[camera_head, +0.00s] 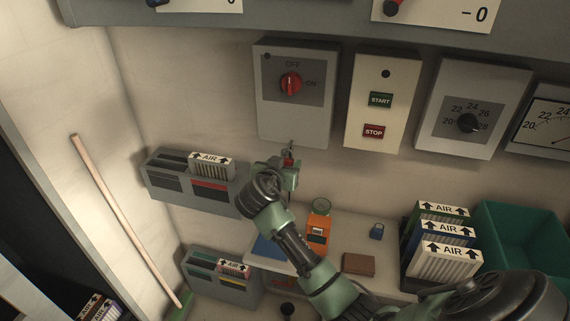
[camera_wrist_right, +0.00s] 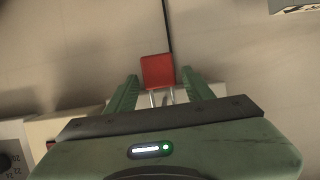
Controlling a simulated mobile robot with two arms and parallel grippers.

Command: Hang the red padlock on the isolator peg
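The isolator (camera_head: 292,95) is a grey wall box with a red rotary knob and OFF/ON marks. My right gripper (camera_head: 289,166) is just under its lower edge. In the right wrist view the padlock (camera_wrist_right: 158,71) shows as a red block with two silver shackle legs reaching back towards the gripper. The right gripper's two green fingers (camera_wrist_right: 161,85) stand apart on either side, with gaps to the padlock. The peg is not clearly visible, so I cannot tell whether the shackle is on it. My left gripper is out of view.
A START/STOP box (camera_head: 383,102) and a dial box (camera_head: 472,108) are right of the isolator. Below are an orange device (camera_head: 318,232), a brown block (camera_head: 358,264), AIR card stacks (camera_head: 441,262) and a green bin (camera_head: 522,235).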

